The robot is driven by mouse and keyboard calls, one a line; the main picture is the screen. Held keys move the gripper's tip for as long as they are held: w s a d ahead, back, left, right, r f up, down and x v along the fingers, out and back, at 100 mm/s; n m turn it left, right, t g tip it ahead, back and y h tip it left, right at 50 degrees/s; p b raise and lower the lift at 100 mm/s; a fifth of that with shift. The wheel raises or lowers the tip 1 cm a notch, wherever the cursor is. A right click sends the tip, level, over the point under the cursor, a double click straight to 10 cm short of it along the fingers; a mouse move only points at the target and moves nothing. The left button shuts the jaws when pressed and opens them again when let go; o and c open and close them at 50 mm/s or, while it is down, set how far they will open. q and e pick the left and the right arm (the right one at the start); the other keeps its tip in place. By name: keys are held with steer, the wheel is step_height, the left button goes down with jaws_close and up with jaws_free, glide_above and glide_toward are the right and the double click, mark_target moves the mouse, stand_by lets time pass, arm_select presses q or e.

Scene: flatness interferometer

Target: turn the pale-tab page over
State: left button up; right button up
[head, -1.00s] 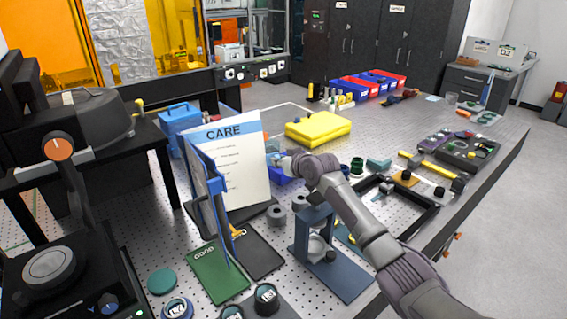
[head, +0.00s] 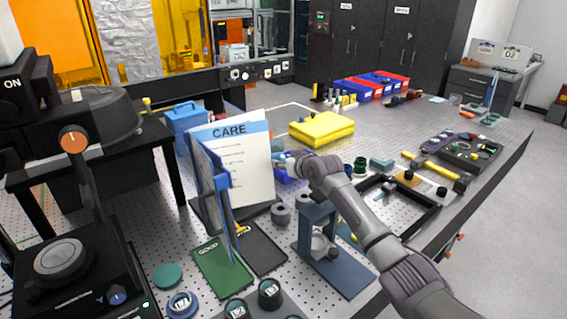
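A white page headed CARE (head: 250,175), with a blue top band and lines of small text, stands upright on a dark base. A blue-edged panel (head: 222,205) stands almost edge-on at its left. My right gripper (head: 287,162) is at the page's right edge, with my arm coming in from the lower right. A small pale bluish patch shows between the gripper and the page. I cannot tell whether it is the tab or a fingertip, or whether the gripper touches the page. The fingers are too small and hidden to judge. My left gripper is not in view.
A blue stand (head: 318,240) is in front of the page, close below my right arm. Grey rings (head: 281,213) sit beside the page base. A green GOOD mat (head: 222,268) and a dark clipboard lie in front. A yellow case (head: 322,130) lies behind.

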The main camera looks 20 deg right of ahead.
step_height(320, 180, up, 10)
stand_by(0.5)
